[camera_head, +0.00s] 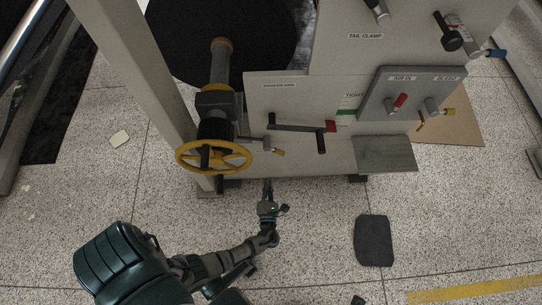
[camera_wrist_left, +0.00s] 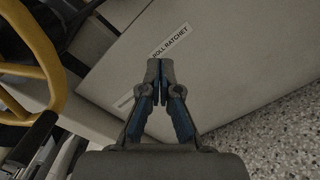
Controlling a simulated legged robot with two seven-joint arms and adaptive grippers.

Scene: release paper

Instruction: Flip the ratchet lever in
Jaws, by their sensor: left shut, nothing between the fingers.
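A "ROLL RATCHET" label (camera_wrist_left: 170,42) shows on the panel in the left wrist view. My left gripper (camera_head: 268,183) is below the small lever in the head view, near the panel's lower edge. In the left wrist view its fingertips (camera_wrist_left: 160,63) are together and empty, just below the label in the picture.
The yellow handwheel (camera_head: 214,157) is close on the left, and also shows in the left wrist view (camera_wrist_left: 38,55). A red-ended crank (camera_head: 300,127) is to the right. A dark pad (camera_head: 374,240) lies on the speckled floor, with clear floor around it.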

